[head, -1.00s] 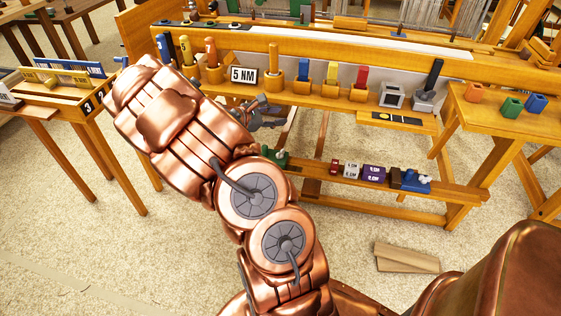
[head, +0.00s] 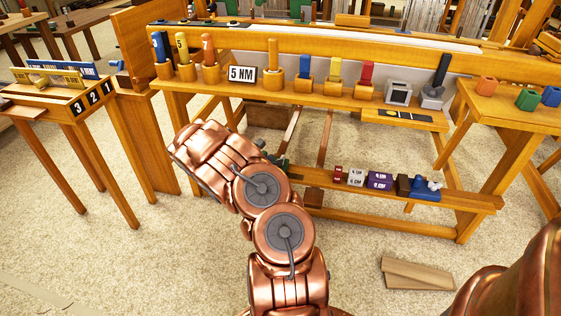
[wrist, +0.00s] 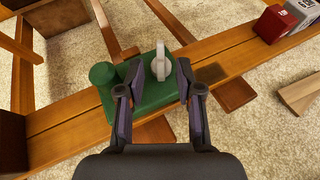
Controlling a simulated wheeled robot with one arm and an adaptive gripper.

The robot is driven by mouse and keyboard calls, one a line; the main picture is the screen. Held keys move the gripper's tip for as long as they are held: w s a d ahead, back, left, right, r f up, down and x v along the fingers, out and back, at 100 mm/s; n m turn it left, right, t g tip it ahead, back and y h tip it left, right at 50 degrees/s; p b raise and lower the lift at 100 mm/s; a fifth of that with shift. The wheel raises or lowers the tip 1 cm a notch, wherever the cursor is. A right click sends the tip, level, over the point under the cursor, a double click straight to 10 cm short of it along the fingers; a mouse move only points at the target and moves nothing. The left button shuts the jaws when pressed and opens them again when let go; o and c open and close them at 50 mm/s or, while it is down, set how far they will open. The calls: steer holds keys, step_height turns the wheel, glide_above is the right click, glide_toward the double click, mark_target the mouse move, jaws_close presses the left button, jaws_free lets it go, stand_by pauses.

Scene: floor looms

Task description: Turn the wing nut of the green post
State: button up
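In the wrist view a green block (wrist: 152,95) sits on a wooden rail, with a short round green knob (wrist: 103,74) at its left. A pale wing nut (wrist: 161,62) stands up from the block. My gripper (wrist: 159,68) is open, with one dark finger on each side of the wing nut. Gaps show between the wing nut and both fingers; the height of the fingertips against it is hard to tell. In the head view my arm hides most of the green block and the wing nut.
On the same lower rail (head: 465,201), to the right, are a red block (head: 338,174), white and purple labelled blocks and a blue piece (head: 427,189). The upper bench rail (head: 310,95) with several coloured pegs runs above. Loose planks (head: 417,273) lie on the floor.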

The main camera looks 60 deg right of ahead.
steer(key=shift+b+x, duration=0.45)
steer(key=shift+x, duration=1.95)
steer(key=shift+c, duration=0.3)
jaws_close()
